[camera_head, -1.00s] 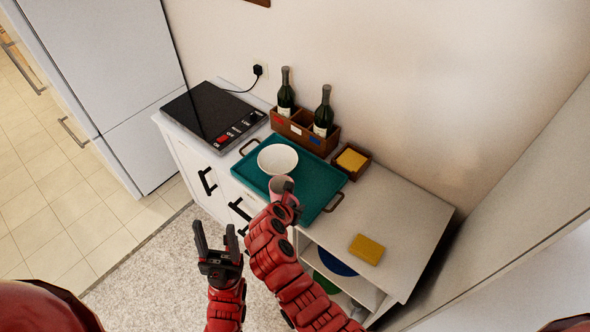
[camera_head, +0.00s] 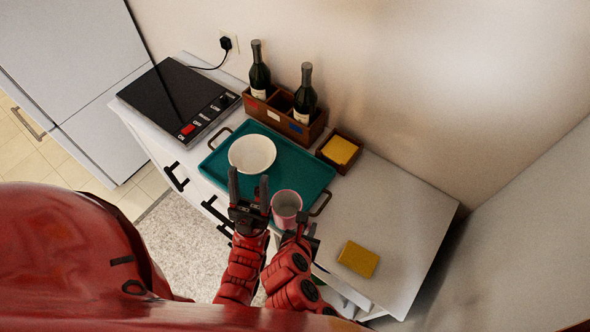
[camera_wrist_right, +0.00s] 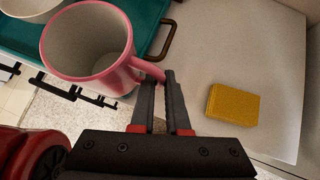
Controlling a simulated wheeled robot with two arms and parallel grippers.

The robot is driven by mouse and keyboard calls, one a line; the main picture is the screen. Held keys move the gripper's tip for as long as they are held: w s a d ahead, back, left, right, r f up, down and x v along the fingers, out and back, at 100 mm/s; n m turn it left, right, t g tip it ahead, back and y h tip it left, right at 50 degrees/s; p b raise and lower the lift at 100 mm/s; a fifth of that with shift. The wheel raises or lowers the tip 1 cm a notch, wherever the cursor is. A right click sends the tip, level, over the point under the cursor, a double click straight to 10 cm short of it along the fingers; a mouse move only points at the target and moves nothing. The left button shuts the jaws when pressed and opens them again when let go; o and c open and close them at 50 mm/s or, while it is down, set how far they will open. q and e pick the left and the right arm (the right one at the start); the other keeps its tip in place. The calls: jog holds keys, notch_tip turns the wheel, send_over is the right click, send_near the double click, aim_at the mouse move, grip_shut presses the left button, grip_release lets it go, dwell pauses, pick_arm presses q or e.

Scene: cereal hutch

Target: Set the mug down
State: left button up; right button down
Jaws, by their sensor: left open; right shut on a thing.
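The pink mug (camera_head: 286,205) is upright, near the right front corner of the teal tray (camera_head: 302,170). My right gripper (camera_head: 304,236) is shut on it. In the right wrist view the mug (camera_wrist_right: 90,45) looks empty, and its handle lies between the fingers of my right gripper (camera_wrist_right: 162,88). Whether the mug's base touches anything is hidden. My left gripper (camera_head: 249,190) is open and empty, left of the mug and in front of the white bowl (camera_head: 252,154).
A yellow sponge (camera_head: 357,259) lies on the counter (camera_head: 400,215), which is otherwise clear at right. A wooden box with two bottles (camera_head: 285,118) and a small box with a yellow block (camera_head: 340,150) stand behind the tray. A black cooktop (camera_head: 178,100) is at left.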

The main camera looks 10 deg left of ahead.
jog(key=w+p, duration=0.1)
jog(key=w, duration=0.3)
jog(key=w+a+p, duration=0.1)
jog(key=w+p, duration=0.1)
jog(key=w, duration=0.3)
jog(key=w+a+f+p, duration=0.1)
jog(key=w+p, duration=0.1)
jog(key=w, duration=0.2)
jog(key=shift+w, duration=0.2)
jog(key=shift+w+f, duration=0.1)
jog(key=shift+w, duration=0.3)
jog(key=shift+f+p, duration=0.5)
jog(key=shift+p, duration=0.05)
jog(key=shift+f+p, duration=0.45)
jog(key=shift+f, duration=0.85)
jog(key=shift+f, duration=0.1)
jog(key=c, duration=0.9)
grip_release()
